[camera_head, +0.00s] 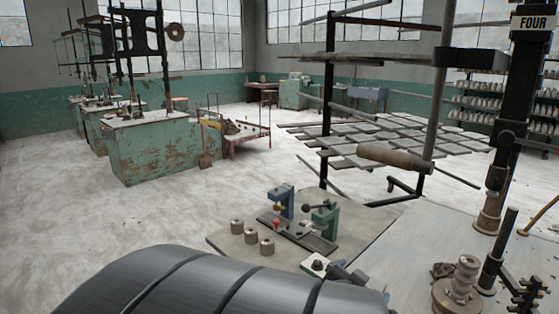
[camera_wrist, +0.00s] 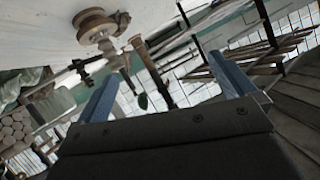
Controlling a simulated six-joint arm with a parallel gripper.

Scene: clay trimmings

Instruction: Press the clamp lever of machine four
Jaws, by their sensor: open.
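The sign FOUR (camera_head: 533,22) is fixed high on a black upright column (camera_head: 512,110) at the right of the head view. A thick tan wooden handle (camera_head: 395,160) on a dark bar lies left of this column; I cannot tell whether it is the clamp lever. A short dark lever (camera_head: 498,250) stands tilted below the column. My gripper (camera_wrist: 163,68) shows in the wrist view as two blue fingers, spread apart with nothing held. A brown rod (camera_wrist: 152,72) shows between them, apparently beyond the fingertips. In the head view my gripper is not clearly seen.
A small fixture (camera_head: 300,232) with blue and green uprights and a red knob sits on a board, beside three grey cylinders (camera_head: 251,236). A spool-like wheel (camera_head: 460,285) stands on the pale table at right; a similar wheel (camera_wrist: 95,25) shows in the wrist view. Racks stand behind.

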